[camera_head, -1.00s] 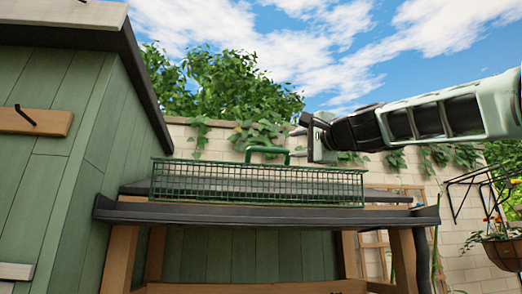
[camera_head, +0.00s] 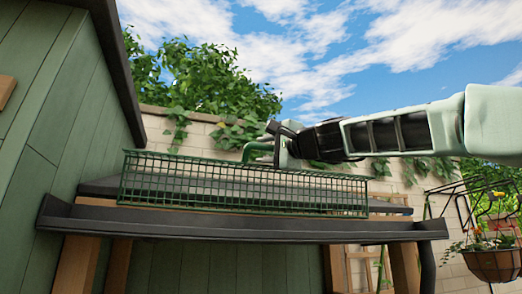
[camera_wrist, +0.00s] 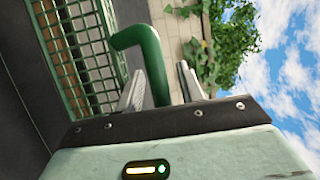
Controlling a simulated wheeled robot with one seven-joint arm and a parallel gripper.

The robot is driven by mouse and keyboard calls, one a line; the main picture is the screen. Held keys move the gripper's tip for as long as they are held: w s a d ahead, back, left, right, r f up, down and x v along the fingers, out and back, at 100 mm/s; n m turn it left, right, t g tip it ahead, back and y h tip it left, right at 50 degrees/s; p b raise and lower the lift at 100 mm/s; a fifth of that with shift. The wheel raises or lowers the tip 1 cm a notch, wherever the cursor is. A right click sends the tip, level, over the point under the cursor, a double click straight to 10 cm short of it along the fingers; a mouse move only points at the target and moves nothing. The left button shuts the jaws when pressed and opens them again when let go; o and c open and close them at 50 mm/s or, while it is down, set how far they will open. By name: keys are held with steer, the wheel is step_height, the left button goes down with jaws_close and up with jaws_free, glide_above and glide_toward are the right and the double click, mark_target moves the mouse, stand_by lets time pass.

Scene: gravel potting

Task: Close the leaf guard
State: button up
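The leaf guard (camera_head: 240,186) is a long green wire-mesh panel standing up over the dark gutter (camera_head: 240,229) of a low roof, its top edge raised clear of the gutter. Its green bent handle (camera_head: 254,149) rises from the top edge; it also shows in the wrist view (camera_wrist: 150,55). My gripper (camera_head: 280,143) is at the right part of the handle. In the wrist view, the fingers (camera_wrist: 160,88) are apart, one on each side of the handle bar, with a slim gap showing on the right side. The handle's far end is partly hidden by my gripper in the head view.
A green plank shed wall (camera_head: 60,130) stands close on the left. A hanging planter (camera_head: 493,264) is at the right. A pale brick wall (camera_head: 410,178) with ivy lies behind. Open sky is above my arm.

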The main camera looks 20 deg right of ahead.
jaws_close()
steer(key=shift+s+f+b, duration=0.1)
steer(key=shift+f+b, duration=0.1)
steer(key=shift+b, duration=0.25)
